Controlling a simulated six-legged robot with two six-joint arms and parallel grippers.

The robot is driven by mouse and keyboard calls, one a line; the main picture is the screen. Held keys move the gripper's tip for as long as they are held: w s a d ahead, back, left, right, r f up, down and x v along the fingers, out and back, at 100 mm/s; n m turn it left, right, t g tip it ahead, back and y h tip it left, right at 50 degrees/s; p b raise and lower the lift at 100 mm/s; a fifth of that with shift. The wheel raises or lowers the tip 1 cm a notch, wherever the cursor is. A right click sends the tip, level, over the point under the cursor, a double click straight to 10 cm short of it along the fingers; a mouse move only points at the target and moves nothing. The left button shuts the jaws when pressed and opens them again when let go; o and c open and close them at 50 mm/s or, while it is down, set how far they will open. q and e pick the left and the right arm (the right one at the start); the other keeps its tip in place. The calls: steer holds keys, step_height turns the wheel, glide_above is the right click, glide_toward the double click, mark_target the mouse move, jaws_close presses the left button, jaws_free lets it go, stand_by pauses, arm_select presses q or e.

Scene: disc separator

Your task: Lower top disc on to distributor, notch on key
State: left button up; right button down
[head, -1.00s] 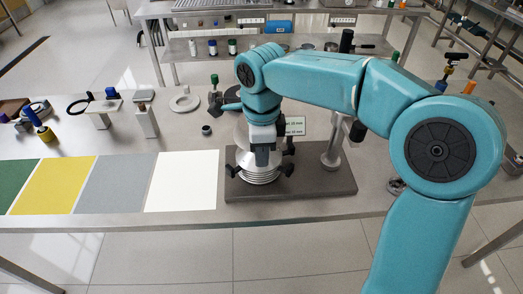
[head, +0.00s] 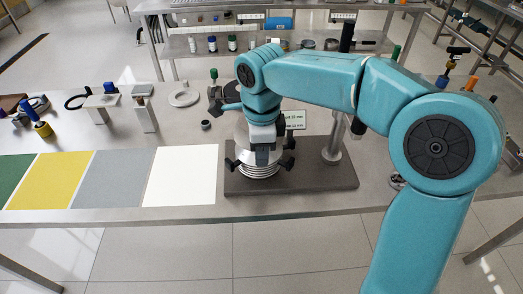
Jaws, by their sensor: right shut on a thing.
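My right gripper (head: 262,160) points down over the separator stack, shut on the top disc (head: 241,134). The disc is a silver cone, and its left flank shows behind the gripper; the rest is hidden. Beneath it a stack of pale ringed metal (head: 258,172) stands on a dark base plate (head: 320,178). I take it to be the distributor with discs. The gripper and arm cover the notch and key, and I cannot tell whether the disc touches the stack. My left gripper is not in view.
Black clamp knobs (head: 230,163) surround the stack. A metal post (head: 332,148) stands on the plate at right, and a small label sign (head: 295,119) behind. Coloured mats, including a white one (head: 181,175), lie left. A pale ring (head: 184,97) lies farther back.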

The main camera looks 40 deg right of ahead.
steer(key=shift+f+b, duration=1.3)
steer(key=shift+f, duration=0.6)
steer(key=shift+f+b, duration=0.4)
steer(key=shift+f, duration=0.15)
steer(key=c, duration=1.1)
jaws_free()
steer(key=shift+r, duration=0.15)
steer(key=shift+r, duration=0.1)
